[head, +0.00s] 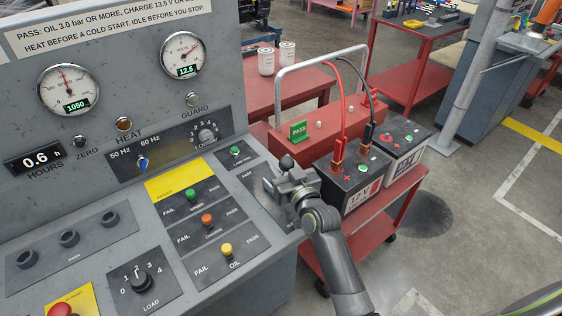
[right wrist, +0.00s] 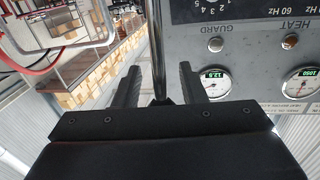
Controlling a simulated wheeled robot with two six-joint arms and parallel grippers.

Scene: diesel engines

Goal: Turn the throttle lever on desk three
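The throttle lever (head: 287,162), with a dark round knob, stands at the right end of the grey desk's sloped panel. Its lower part is hidden behind my right gripper (head: 287,187), which is right at it. In the right wrist view, the fingers of my right gripper (right wrist: 157,88) are apart. A thin dark rod, which looks like the lever (right wrist: 157,45), stands between them with a gap on each side. My left gripper is not in view.
A load knob (head: 140,282), a frequency switch (head: 143,163) and coloured fail/pass switches (head: 207,219) sit on the panel left of the gripper. A red cart (head: 392,211) with batteries (head: 350,181) and cables stands close on the right. Floor beyond it is free.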

